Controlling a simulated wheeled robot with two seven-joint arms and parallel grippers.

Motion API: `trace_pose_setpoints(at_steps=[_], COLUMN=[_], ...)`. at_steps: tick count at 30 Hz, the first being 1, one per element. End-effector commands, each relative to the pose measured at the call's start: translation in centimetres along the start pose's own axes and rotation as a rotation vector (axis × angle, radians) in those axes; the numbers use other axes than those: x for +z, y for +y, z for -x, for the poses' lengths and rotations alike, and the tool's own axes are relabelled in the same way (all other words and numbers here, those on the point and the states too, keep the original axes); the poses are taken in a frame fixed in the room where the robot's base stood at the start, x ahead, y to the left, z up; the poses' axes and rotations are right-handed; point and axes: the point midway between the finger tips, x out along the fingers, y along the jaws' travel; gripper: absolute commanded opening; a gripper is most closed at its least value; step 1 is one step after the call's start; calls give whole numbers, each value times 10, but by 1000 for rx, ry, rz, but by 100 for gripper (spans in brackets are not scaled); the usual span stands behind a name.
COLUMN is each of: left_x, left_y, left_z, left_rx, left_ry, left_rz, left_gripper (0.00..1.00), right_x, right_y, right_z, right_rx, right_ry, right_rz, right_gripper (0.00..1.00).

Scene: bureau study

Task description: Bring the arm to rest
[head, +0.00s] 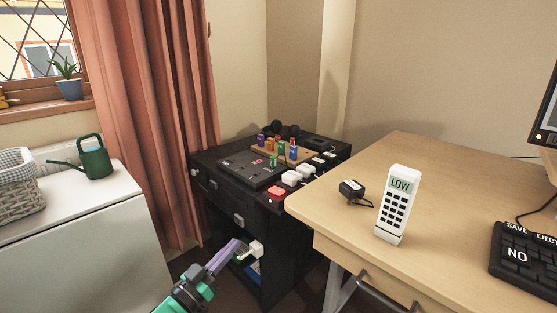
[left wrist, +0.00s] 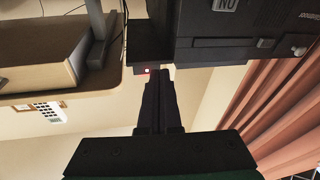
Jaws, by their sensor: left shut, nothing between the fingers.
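My left gripper (head: 236,243) comes in from the bottom of the head view, in front of the black cabinet (head: 282,240). Its fingers are together with nothing between them. In the left wrist view the closed dark fingers (left wrist: 158,75) point toward the cabinet (left wrist: 240,50), which appears at the top right. A small white object (head: 256,248) shows just beyond the fingertips in the head view; I cannot tell whether they touch it. My right gripper is in neither view.
A wooden desk (head: 335,205) at the right holds a white handset (head: 397,205), a black adapter (head: 352,190) and a keyboard (head: 522,255). The cabinet top carries colored pegs and white blocks. A white chest (head: 90,235) with a green watering can (head: 95,160) and basket stands left.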

Motion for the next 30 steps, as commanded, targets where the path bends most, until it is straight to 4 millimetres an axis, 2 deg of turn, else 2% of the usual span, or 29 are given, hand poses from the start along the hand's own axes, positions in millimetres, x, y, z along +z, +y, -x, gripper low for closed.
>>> trace_pose_setpoints(at_steps=[1,3,6,9,12,16,19,20,25,30], left_x=[30,74,117,147,168,186,191,186,196,203], left_y=[6,15,33,54,75,105,126,123,111,101], left_z=[14,40,75,108,139,178,204,204,220,248], left_rx=[-76,-172,-236,-250,-239,-198,-154,-165,-207,-249], left_ry=[-93,-261,-468,-638,-784,-954,-1067,-1076,-1146,-1231], left_rz=[26,45,66,87,107,136,156,147,132,115], left_gripper=[0,0,0,0,0,0,0,0,0,0], right_x=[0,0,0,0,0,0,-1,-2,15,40], right_y=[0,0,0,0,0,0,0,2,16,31], right_z=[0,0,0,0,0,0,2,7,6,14], right_rx=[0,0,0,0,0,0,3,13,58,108], right_ry=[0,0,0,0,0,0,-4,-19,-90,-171], right_rz=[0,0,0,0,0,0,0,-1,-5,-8], right_gripper=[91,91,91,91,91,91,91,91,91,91])
